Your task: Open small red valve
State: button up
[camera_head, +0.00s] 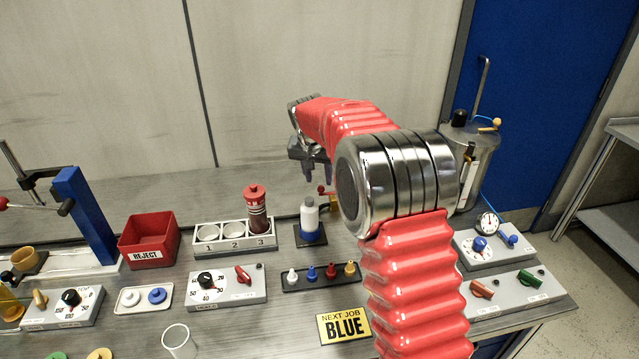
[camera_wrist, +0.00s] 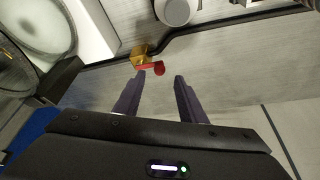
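The small red valve has a brass body (camera_wrist: 140,53) and a red handle (camera_wrist: 151,68). In the wrist view it lies just ahead of my gripper (camera_wrist: 160,79), nearer the left fingertip. Whether handle and fingertip touch cannot be told. My gripper is open, with nothing between its dark fingers. In the head view the fingers (camera_head: 318,174) point down above the bench, near the red handle (camera_head: 322,189). My arm partly hides the valve there.
A white and blue bottle (camera_head: 310,220) stands just in front of the valve. A red-capped bottle (camera_head: 257,208) stands in the numbered rack (camera_head: 202,247) to the left.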

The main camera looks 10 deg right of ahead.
jog(key=v, duration=0.8)
jog(key=shift+r, duration=0.3)
jog(key=shift+s, duration=0.2)
jog(key=s+d+r+n+t+y, duration=0.1)
jog(key=s+r, duration=0.3)
jog(key=s, duration=0.7)
jog(key=s+d+r+n, duration=0.1)
jog(key=s+d+r, duration=0.15)
jog(key=s, duration=0.85)
jog(key=s+f+n, duration=0.1)
jog(key=s+f, duration=0.2)
jog(key=s, duration=0.7)
jog(key=s+f+n, duration=0.1)
jog(key=s+f, duration=0.2)
jog(key=s, duration=0.7)
jog(key=shift+s+a+f+n+t+y, duration=0.15)
jog(key=shift+s+a+n+t+y, duration=0.15)
jog(key=shift+a+y, duration=0.1)
